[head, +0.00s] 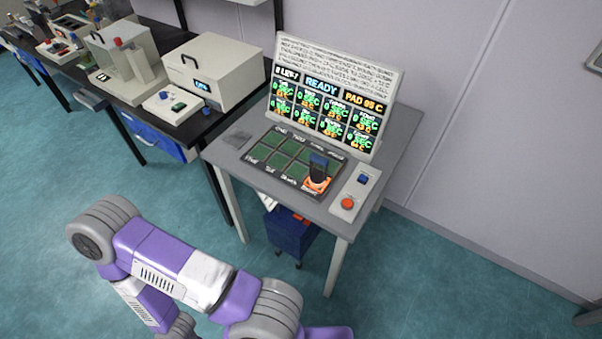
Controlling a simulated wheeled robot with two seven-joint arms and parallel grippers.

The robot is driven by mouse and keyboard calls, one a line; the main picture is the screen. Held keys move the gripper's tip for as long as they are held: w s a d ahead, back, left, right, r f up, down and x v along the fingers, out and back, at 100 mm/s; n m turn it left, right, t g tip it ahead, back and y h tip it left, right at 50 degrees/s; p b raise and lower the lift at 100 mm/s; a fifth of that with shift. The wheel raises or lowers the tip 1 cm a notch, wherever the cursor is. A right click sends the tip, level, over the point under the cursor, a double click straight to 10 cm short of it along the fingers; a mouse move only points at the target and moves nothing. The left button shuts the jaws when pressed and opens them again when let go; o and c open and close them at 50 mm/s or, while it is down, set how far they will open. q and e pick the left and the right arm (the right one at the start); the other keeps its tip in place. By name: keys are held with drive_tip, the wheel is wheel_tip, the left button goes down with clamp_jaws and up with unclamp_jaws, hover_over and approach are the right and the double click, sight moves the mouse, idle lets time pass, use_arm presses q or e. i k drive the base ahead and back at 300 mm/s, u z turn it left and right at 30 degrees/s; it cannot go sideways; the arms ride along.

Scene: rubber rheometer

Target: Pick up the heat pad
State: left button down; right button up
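What looks like the heat pad (317,184) is an orange block with a dark upright handle. It sits at the right front of a dark panel with green cells (283,156) on a small grey table (225,158). A purple and grey arm of mine crosses the lower left of the head view, below and left of the table. Neither gripper shows in the head view. Nothing of mine touches the pad.
A display board (330,95) reading READY and PAD 95 C stands behind the panel. A control box (354,194) with blue and red buttons is right of the pad. A dark bench (190,128) with instruments adjoins at left. Floor in front is open; a blue bin (290,236) is underneath.

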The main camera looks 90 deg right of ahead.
sight(317, 178)
drive_tip(key=k, duration=1.4)
drive_tip(key=z, duration=1.6)
